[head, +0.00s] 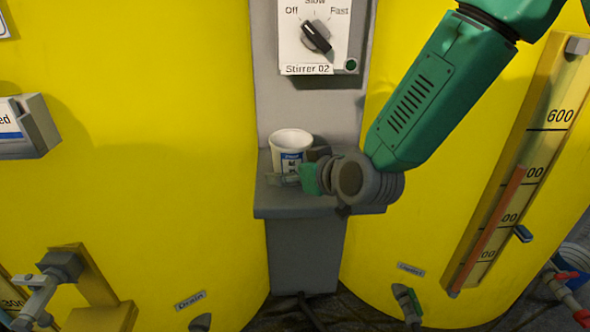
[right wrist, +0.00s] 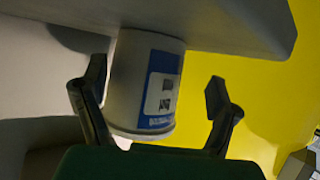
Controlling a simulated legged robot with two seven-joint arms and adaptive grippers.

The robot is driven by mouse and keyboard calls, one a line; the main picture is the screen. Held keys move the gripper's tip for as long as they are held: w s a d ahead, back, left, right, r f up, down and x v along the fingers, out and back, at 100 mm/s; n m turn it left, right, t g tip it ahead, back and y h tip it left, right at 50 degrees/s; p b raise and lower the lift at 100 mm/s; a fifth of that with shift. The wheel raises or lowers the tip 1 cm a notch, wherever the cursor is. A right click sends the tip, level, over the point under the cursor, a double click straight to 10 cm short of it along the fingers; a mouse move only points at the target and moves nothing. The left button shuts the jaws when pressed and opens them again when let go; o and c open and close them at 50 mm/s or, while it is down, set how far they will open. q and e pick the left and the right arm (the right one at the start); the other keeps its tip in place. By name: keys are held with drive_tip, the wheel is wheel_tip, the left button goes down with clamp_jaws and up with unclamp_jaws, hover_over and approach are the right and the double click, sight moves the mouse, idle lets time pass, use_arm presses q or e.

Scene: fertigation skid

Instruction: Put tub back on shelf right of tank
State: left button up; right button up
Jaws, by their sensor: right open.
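A white tub (head: 291,141) with a blue and white label stands upright on the grey shelf (head: 300,208) between the two yellow tanks. Its open top shows in the head view, and its lower part is partly hidden by my right gripper (head: 296,173). In the right wrist view, where the scene looks upside down, the tub (right wrist: 147,80) is between the two spread fingers of my right gripper (right wrist: 157,80). A gap shows on both sides, so the open fingers are around the tub without visibly gripping it. My left gripper is not in view.
A Stirrer 02 panel (head: 314,40) with a black knob is on the grey column above the shelf. A yellow tank (head: 150,150) curves close on the left. The right tank (head: 400,240) carries a level scale (head: 520,165). Drain fittings are low down.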

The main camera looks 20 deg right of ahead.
drive_tip(key=shift+s+r, duration=0.25)
drive_tip(key=shift+s, duration=0.1)
drive_tip(key=p+v, duration=0.1)
drive_tip(key=v, duration=0.1)
drive_tip(key=p+v, duration=0.1)
drive_tip(key=v, duration=0.2)
drive_tip(key=d+v, duration=0.1)
drive_tip(key=v, duration=0.1)
drive_tip(key=shift+s+r+p, duration=0.1)
drive_tip(key=shift+r+p, duration=0.05)
drive_tip(key=shift+p, duration=0.25)
drive_tip(key=p+v, duration=0.3)
drive_tip(key=p, duration=0.2)
drive_tip(key=shift+s+a+p, duration=0.1)
drive_tip(key=shift+s+p, duration=0.2)
drive_tip(key=shift+s, duration=0.05)
